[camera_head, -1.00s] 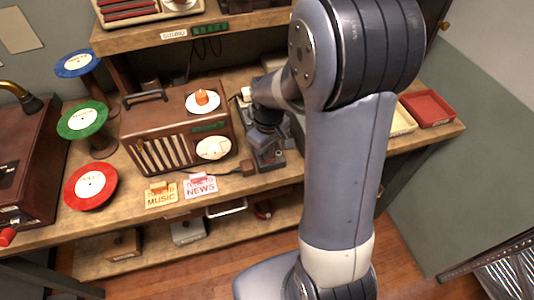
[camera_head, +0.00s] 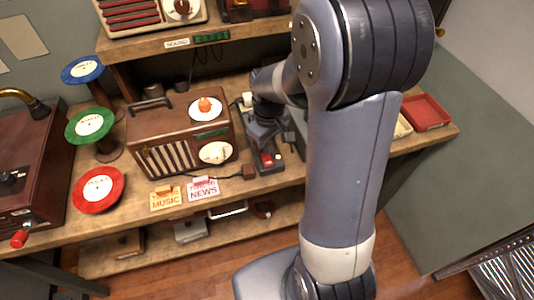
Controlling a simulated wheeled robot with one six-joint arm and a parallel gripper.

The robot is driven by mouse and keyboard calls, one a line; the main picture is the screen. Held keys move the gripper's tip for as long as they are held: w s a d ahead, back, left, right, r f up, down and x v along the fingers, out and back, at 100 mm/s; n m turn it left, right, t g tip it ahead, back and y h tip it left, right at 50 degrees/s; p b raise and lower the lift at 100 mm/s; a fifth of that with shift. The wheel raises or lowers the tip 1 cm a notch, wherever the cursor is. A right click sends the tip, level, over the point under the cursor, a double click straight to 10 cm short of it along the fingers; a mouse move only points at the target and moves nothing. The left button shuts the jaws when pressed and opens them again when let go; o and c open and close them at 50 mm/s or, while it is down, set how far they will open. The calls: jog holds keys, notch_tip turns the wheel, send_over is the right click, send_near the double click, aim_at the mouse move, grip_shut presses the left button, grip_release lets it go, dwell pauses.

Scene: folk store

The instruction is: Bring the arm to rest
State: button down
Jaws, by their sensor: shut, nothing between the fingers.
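My gripper (camera_head: 262,134) is at the end of my grey-blue arm, shut and empty. It hangs just behind and above a small dark switch box (camera_head: 270,168) with a red part on top, to the right of the brown radio (camera_head: 155,133). A gap between gripper and box is hard to judge. My forearm and elbow fill the centre right and hide part of the bench behind them.
The radio carries an orange-topped knob (camera_head: 205,105). Yellow MUSIC (camera_head: 166,198) and pink NEWS (camera_head: 204,189) cards lie in front. Red, green and blue record discs stand left, near a brown gramophone (camera_head: 40,165). A red tray (camera_head: 425,112) lies right. Open floor is at lower right.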

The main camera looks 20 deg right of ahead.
aim_at(268, 163)
jog(key=shift+r+p, duration=0.45)
jog(key=shift+r, duration=0.45)
jog(key=shift+f, duration=0.1)
notch_tip(268, 163, down, 7)
jog(key=b, duration=0.5)
jog(key=shift+b, duration=0.35)
jog(key=shift+r, duration=0.2)
